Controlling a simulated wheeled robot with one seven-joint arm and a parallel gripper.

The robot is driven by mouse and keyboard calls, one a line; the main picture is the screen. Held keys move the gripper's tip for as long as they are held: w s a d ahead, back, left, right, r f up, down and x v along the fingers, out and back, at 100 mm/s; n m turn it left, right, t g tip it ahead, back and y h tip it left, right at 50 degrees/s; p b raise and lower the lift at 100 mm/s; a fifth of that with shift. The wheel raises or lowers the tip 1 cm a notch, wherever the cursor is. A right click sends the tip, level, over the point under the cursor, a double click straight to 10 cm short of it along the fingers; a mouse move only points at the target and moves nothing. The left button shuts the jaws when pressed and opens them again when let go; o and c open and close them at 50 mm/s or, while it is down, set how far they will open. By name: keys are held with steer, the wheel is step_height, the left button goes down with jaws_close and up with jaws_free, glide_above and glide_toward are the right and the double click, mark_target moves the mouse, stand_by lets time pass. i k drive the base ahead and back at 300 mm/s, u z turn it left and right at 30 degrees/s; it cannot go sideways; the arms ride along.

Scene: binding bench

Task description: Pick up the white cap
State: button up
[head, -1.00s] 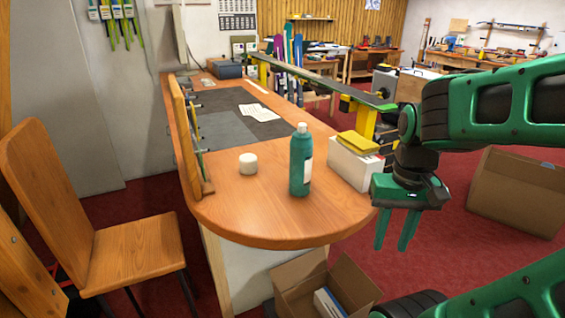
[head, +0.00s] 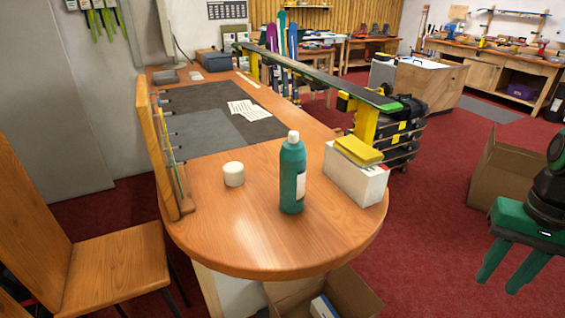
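A short white cap (head: 233,174) stands on the wooden bench top, left of a teal bottle. The teal bottle (head: 292,176) stands upright with its own white top (head: 293,136) on it. My gripper (head: 498,280) is at the right edge of the head view, out over the red floor and well away from the bench. Its two green fingers point down and are apart, with nothing between them.
The bench (head: 270,245) has a rounded near end. A white box (head: 356,180) with a yellow block (head: 358,150) on it stands at the right edge. A wooden chair (head: 115,268) is at left; open cardboard boxes (head: 510,178) stand on the floor.

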mark_target(234, 172)
steer(key=z, duration=0.6)
steer(key=k, duration=2.15)
steer(key=u, duration=0.8)
steer(key=i, duration=1.7)
